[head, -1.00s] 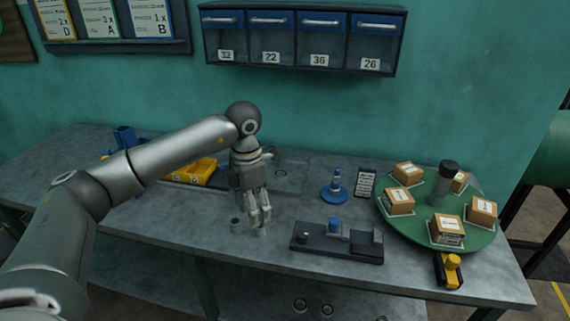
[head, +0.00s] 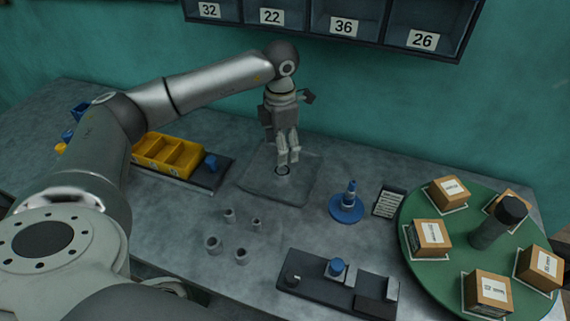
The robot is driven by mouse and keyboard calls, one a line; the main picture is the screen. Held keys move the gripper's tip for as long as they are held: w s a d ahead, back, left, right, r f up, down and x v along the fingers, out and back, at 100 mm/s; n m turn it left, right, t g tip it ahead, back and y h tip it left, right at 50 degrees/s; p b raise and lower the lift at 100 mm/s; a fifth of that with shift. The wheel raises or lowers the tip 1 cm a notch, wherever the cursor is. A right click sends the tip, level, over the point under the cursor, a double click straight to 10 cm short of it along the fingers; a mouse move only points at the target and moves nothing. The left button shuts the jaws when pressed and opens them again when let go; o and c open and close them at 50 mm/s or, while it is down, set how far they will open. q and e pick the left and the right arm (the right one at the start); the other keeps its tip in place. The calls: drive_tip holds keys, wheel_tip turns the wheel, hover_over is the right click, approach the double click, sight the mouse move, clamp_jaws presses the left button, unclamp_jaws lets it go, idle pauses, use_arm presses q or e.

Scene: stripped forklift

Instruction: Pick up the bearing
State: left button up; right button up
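My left gripper (head: 288,160) points straight down over a flat grey pad (head: 255,188) near the back of the bench. A small dark ring (head: 283,170), which looks like a bearing, shows right at its fingertips. The fingers are close together and partly cover the ring; I cannot tell whether they grip it or whether it touches the pad. Several small grey hollow cylinders stand apart in front of the pad, including one at the front left (head: 213,243) and one at the front right (head: 241,256). My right gripper is not in view.
A yellow divided bin (head: 168,155) stands left of the pad. To the right are a blue stand (head: 346,206), a dark card holder (head: 389,202) and a green turntable (head: 430,275) with boxes. A dark fixture (head: 320,286) sits at the front. Bins hang above.

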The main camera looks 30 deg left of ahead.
sight(284, 173)
use_arm(q)
wheel_tip(284, 173, down, 2)
drive_tip(key=shift+s+f, duration=0.1)
drive_tip(key=shift+s, duration=0.05)
drive_tip(key=f+p, duration=0.1)
drive_tip(key=f, duration=0.2)
drive_tip(key=f+p, duration=0.1)
drive_tip(key=shift+w+d+f+p, duration=0.25)
drive_tip(key=shift+w+f+p, duration=0.1)
drive_tip(key=shift+w+f, duration=0.05)
drive_tip(key=shift+f, duration=0.5)
drive_tip(key=c, duration=0.9)
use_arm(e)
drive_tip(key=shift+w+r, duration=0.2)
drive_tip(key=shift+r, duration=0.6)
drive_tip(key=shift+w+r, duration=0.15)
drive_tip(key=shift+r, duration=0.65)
